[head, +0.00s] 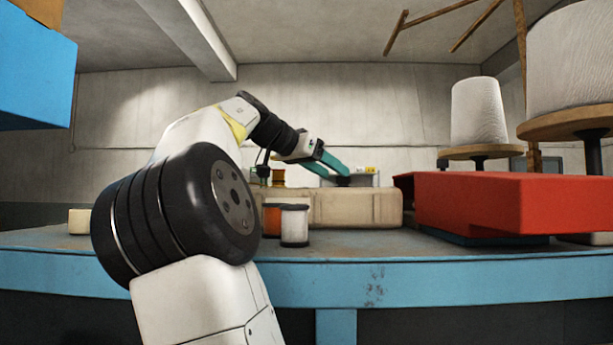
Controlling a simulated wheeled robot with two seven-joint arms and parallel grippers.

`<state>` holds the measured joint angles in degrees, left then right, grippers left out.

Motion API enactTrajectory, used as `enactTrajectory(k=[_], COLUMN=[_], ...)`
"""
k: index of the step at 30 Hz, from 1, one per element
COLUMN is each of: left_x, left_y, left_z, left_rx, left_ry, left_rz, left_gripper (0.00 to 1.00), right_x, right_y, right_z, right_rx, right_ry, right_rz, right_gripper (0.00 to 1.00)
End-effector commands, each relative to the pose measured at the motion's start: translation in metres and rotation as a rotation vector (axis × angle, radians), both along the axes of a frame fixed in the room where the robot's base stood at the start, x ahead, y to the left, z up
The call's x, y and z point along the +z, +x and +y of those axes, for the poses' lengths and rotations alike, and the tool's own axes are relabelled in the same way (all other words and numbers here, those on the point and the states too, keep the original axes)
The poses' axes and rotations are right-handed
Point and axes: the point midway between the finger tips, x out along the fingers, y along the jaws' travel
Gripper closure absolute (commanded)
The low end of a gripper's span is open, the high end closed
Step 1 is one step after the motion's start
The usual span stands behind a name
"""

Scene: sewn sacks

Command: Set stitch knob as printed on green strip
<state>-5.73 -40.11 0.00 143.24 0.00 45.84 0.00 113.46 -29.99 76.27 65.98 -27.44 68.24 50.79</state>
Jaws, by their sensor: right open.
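My right arm reaches from the bottom of the head view over the table. Its gripper (338,170) has teal fingers and is open, at a low grey unit (366,180) behind a long beige block. A dark shape lies under the fingertips, but it is too small and covered to tell whether it is the stitch knob or whether the fingers touch it. I cannot make out a green strip or any print. My left gripper is not in view.
The beige block (350,209) stands on the blue-edged table (430,280). A white spool (294,226) and an orange spool (271,220) stand before it. A large red body (500,205) fills the right, near big white thread cones (477,112). A blue box (30,85) hangs upper left.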

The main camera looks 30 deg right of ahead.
Motion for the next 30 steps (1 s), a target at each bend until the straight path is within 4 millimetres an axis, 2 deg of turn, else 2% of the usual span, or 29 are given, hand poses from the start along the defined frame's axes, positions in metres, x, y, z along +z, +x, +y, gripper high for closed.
enactTrajectory(k=[3,9,19,21,23,26,30], left_x=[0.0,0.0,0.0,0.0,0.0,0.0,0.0], left_y=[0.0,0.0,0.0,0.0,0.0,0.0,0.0], left_z=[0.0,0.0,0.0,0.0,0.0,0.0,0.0], left_rx=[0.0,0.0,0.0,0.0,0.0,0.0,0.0], left_ry=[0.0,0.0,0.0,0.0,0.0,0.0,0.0], left_rz=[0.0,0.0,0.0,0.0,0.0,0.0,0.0], left_gripper=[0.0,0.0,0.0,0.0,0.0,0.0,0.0], right_x=[0.009,0.016,0.017,0.023,0.039,0.09,0.191], right_y=[-0.003,-0.008,-0.008,-0.01,-0.015,-0.032,-0.076], right_z=[0.02,0.037,0.039,0.038,0.034,0.024,0.005], right_rx=[0.003,0.0,0.0,0.009,0.029,0.09,0.175], right_ry=[-0.002,0.0,0.0,-0.017,-0.062,-0.208,-0.53], right_rz=[-0.001,0.0,0.001,0.0,0.001,0.013,0.094], right_gripper=[0.46,0.46,0.46,0.46,0.46,0.46,0.46])
